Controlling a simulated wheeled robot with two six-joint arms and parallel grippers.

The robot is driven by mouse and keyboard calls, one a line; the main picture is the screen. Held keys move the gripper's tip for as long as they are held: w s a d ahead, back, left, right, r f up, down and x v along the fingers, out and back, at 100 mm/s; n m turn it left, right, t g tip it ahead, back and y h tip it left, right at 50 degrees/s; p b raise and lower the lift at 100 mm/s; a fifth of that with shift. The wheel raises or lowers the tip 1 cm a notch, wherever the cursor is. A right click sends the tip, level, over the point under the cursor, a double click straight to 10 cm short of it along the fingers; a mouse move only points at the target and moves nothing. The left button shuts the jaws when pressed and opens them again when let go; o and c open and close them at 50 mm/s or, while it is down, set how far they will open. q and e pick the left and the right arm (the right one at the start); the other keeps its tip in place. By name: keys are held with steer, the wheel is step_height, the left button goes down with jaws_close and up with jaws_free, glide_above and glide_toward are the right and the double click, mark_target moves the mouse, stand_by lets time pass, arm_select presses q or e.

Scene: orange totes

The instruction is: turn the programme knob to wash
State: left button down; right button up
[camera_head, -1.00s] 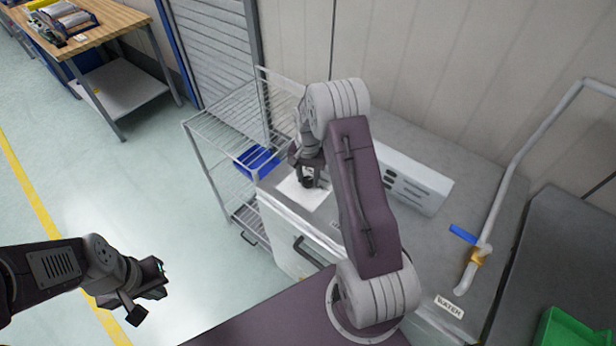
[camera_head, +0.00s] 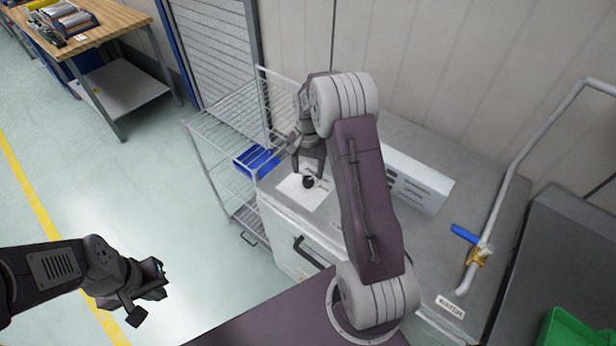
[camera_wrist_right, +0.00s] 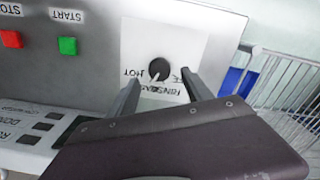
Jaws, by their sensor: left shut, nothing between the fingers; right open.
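The programme knob (camera_head: 308,182) is a small black dial on a white label plate (camera_head: 296,194) on the grey machine. In the right wrist view the knob (camera_wrist_right: 158,69) has a light pointer mark toward the picture's lower left. Printed words around it appear upside down; HOT and RINSE can be made out, others are partly hidden by a finger. My right gripper (camera_head: 309,168) is open and empty just above the knob, with its fingers (camera_wrist_right: 160,82) apart on either side of it in the picture. My left gripper (camera_head: 156,281) is shut and empty over the floor, far from the machine.
Red (camera_wrist_right: 11,39) and green (camera_wrist_right: 68,46) buttons sit on the same panel. A wire rack (camera_head: 222,130) with a blue bin (camera_head: 257,161) stands beside the machine. A pipe with a blue-handled valve (camera_head: 464,234) rises at the right. A green bin (camera_head: 570,330) is at lower right.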

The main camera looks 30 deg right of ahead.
mark_target(308, 180)
step_height(308, 180, up, 5)
steer(key=shift+r, duration=0.15)
steer(key=shift+s, duration=0.1)
